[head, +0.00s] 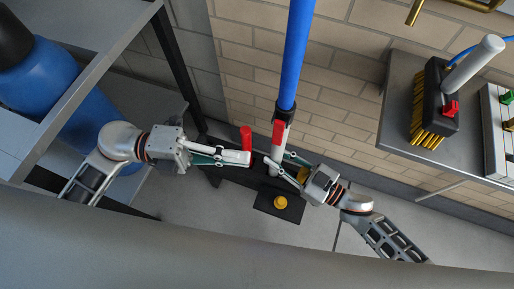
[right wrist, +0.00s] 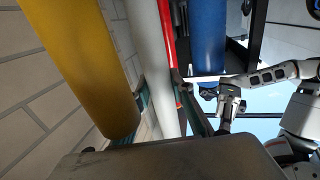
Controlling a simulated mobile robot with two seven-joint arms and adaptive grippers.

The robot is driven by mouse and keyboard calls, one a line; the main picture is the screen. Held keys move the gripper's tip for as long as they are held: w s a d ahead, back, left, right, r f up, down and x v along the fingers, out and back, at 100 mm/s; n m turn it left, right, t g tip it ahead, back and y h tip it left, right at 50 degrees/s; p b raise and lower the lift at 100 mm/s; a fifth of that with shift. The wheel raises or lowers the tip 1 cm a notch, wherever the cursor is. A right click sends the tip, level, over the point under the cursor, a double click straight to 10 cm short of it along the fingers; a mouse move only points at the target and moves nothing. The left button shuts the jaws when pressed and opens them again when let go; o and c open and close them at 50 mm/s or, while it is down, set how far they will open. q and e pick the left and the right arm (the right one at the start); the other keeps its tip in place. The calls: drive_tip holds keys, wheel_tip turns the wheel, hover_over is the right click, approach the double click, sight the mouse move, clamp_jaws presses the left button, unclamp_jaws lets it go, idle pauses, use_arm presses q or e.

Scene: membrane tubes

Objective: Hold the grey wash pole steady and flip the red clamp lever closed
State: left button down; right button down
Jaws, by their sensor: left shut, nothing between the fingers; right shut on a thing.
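The grey wash pole (head: 275,168) stands upright below a blue tube (head: 296,50) in the head view. A black collar (head: 284,112) joins them. A red lever (head: 278,132) lies along the pole just under the collar. Another red upright piece (head: 246,138) shows left of the pole, by my left fingertips. My right gripper (head: 281,160) is shut on the pole (right wrist: 155,50) from the right. A red strip (right wrist: 168,40) runs beside the pole in the right wrist view. My left gripper (head: 249,158) is shut and empty, left of the pole.
A black base plate with a yellow knob (head: 280,202) is under the pole. Blue cylinders (head: 55,80) stand by a grey rack at left. A shelf (head: 397,100) at right holds a yellow-bristled brush (head: 425,120). A yellow cylinder (right wrist: 85,60) is close to the wrist camera.

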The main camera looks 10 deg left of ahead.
use_arm(q)
drive_tip(key=a, duration=0.6)
drive_tip(key=shift+s, duration=0.15)
use_arm(e)
drive_tip(key=c, duration=1.7)
unclamp_jaws()
